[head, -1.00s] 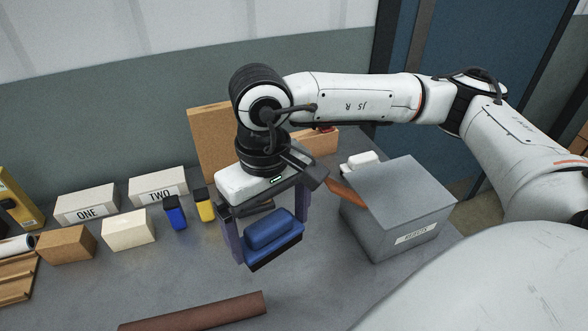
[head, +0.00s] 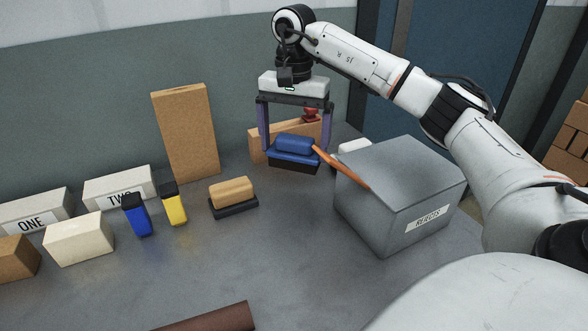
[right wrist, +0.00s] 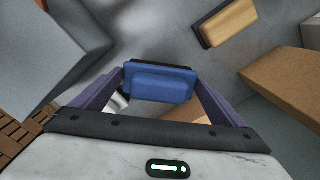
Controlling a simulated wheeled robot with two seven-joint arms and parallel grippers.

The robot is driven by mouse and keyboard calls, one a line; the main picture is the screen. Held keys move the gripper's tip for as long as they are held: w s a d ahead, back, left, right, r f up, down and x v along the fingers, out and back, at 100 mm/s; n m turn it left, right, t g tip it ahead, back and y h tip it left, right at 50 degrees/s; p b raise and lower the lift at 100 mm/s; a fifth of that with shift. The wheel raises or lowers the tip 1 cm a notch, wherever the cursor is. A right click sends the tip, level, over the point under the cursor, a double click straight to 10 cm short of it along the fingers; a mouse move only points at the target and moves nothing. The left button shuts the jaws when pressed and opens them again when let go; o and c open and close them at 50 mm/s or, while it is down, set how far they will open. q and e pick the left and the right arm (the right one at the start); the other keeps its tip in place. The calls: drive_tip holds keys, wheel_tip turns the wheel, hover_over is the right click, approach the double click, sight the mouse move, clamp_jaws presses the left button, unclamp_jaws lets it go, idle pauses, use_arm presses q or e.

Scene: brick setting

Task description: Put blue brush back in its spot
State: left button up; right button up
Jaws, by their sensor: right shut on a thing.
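The blue brush (head: 294,144) has a blue grip block on a dark base. It hangs level between the two purple fingers of my right gripper (head: 294,148), above the back of the table. In the right wrist view the blue brush (right wrist: 160,86) sits between the fingertips. A tan brush (head: 231,191) with a dark base stands on the table to the left of the held brush; it also shows in the right wrist view (right wrist: 229,22). My left gripper is not in view.
The grey rejects box (head: 398,185) stands close on the right, with an orange-brown stick (head: 340,167) beside it. A low wooden piece (head: 258,146) is behind the brush. A tall board (head: 186,132), blue and yellow items (head: 137,214) and bricks stand left.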

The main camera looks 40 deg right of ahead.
sight(294, 164)
wheel_tip(294, 164, down, 2)
wheel_tip(294, 164, down, 4)
drive_tip(key=shift+r, duration=0.1)
idle(0.3)
drive_tip(key=shift+b, duration=0.3)
drive_tip(key=o, duration=0.8)
